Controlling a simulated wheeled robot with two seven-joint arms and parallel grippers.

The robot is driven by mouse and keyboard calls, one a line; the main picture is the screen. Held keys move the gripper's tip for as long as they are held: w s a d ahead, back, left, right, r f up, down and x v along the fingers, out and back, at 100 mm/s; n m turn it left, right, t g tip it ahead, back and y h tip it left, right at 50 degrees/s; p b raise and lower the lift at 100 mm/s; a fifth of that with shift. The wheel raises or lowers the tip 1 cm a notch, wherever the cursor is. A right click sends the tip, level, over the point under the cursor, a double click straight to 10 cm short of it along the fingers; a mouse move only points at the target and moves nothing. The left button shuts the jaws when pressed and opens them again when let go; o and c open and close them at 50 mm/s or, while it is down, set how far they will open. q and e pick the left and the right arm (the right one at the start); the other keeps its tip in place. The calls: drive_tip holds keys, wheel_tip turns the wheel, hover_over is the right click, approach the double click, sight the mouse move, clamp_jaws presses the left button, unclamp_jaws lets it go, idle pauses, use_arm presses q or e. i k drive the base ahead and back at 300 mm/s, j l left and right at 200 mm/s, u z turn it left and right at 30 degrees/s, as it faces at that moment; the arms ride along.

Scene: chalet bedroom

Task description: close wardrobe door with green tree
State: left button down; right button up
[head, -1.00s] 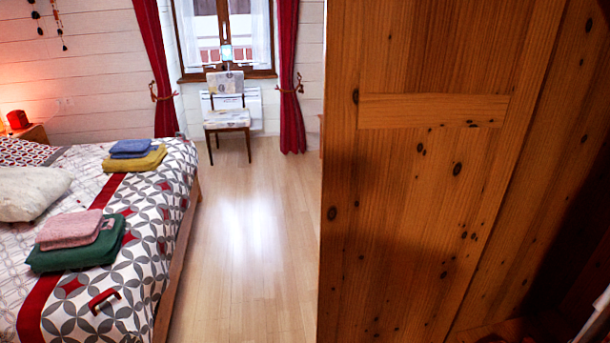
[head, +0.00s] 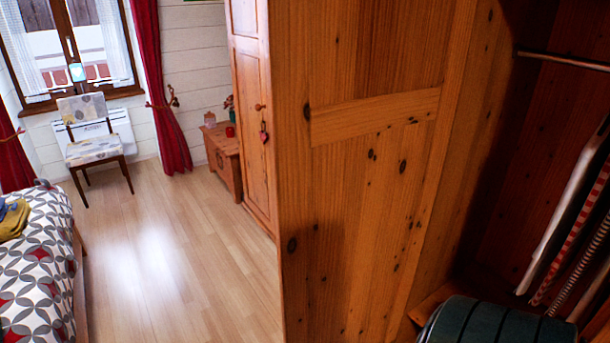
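A large pine wardrobe door (head: 350,200) stands open in the middle of the head view. I see its plain, knotty inner face with a horizontal batten. No green tree shows on the side that faces me; the door's other face is hidden. The open wardrobe interior (head: 500,200) is on the right. Neither of my grippers is in view.
Beyond the door stands another pine front (head: 250,110) with a knob and a small red heart (head: 263,133). A wooden chest (head: 224,158) and a chair (head: 92,135) are farther back. The bed (head: 35,275) is at left. Bare floor (head: 175,230) lies between. Hanging clothes (head: 575,220) and a dark green rounded item (head: 495,322) are inside.

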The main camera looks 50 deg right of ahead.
sight(363, 95)
drive_tip(key=i+j+z, duration=0.2)
drive_tip(key=i, duration=0.45)
drive_tip(key=i+z, duration=0.3)
drive_tip(key=z, duration=0.15)
drive_tip(key=i+z, duration=0.35)
drive_tip(key=z, duration=0.15)
drive_tip(key=i+j+z, duration=0.25)
drive_tip(key=z, duration=0.2)
drive_tip(key=i+j+z, duration=0.1)
drive_tip(key=z, duration=0.3)
drive_tip(key=i+j+z, duration=0.15)
drive_tip(key=z, duration=0.25)
drive_tip(key=i+j+z, duration=0.1)
drive_tip(key=j+z, duration=0.15)
drive_tip(key=z, duration=0.15)
drive_tip(key=j+z, duration=0.25)
drive_tip(key=z, duration=0.15)
drive_tip(key=i+j+z, duration=0.15)
drive_tip(key=z, duration=0.3)
drive_tip(key=i+j+z, duration=0.1)
drive_tip(key=j+z, duration=0.3)
drive_tip(key=i+j+z, duration=0.1)
drive_tip(key=j+z, duration=0.2)
drive_tip(key=z, duration=0.15)
